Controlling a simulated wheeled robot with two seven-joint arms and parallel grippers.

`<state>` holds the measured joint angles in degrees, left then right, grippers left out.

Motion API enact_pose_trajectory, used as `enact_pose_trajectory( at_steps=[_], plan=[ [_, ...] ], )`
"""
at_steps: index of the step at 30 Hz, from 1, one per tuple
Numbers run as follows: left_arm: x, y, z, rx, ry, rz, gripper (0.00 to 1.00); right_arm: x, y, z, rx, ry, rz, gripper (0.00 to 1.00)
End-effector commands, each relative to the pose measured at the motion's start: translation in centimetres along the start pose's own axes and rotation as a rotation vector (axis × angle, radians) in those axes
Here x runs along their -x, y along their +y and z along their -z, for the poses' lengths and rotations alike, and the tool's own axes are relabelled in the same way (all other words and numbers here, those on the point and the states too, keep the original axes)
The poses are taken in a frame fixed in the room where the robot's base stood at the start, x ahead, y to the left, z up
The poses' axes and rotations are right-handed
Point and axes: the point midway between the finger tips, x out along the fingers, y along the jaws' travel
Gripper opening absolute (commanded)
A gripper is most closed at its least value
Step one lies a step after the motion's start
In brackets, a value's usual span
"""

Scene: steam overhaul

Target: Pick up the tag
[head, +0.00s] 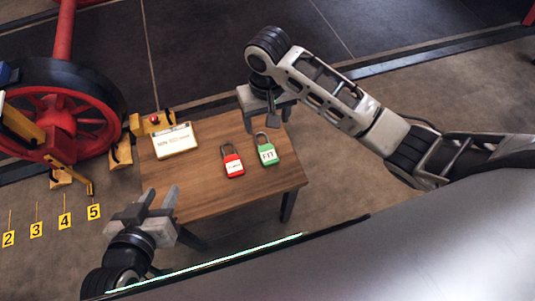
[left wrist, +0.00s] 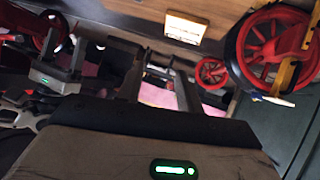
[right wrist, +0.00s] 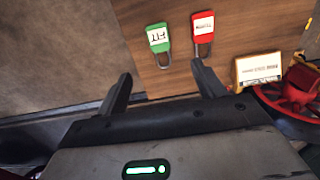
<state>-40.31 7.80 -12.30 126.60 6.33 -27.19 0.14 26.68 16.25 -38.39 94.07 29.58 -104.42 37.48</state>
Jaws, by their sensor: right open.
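Two padlock-shaped tags lie on the wooden table (head: 205,190). The red tag (head: 233,165) has a white label, and the green tag (head: 267,154) beside it reads "FIT". In the right wrist view the green tag (right wrist: 158,40) and the red tag (right wrist: 203,27) lie beyond my fingers, shackles toward me. My right gripper (head: 262,120) is open and empty at the table's far edge, near the green tag's shackle; its spread fingers (right wrist: 161,80) touch neither tag. My left gripper (head: 161,193) is open and empty over the table's near left corner.
A yellow-framed white card (head: 175,141) stands at the table's far left; it also shows in the right wrist view (right wrist: 258,69). A red-spoked wheel (head: 58,112) and yellow parts stand left of the table. Yellow number markers (head: 65,221) stand on the floor. The table's middle is clear.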

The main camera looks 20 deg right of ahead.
Motion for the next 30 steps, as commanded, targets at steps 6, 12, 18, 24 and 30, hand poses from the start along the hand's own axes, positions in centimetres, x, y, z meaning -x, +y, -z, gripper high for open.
enact_pose_trajectory(
  at_steps=[6,12,18,24,30],
  plan=[
    [-0.5,-0.1,-0.4,-0.004,0.015,0.001,0.36,-4.1,0.2,-0.1,-0.004,-0.012,-0.012,0.69],
    [-0.8,-0.2,-0.6,-0.011,0.029,0.002,0.36,-8.2,0.2,-0.1,-0.004,-0.009,-0.009,0.69],
    [-0.7,-0.2,-0.5,-0.013,0.039,0.0,0.36,-10.2,0.2,0.0,-0.001,-0.006,-0.007,0.69],
    [-1.0,-0.2,-1.1,-0.016,0.039,-0.002,0.36,-12.1,0.2,0.1,-0.002,-0.007,-0.008,0.69],
    [-1.2,-0.2,-1.8,-0.023,0.042,-0.004,0.36,-15.0,0.3,0.2,-0.002,-0.006,-0.008,0.69]
  ],
)
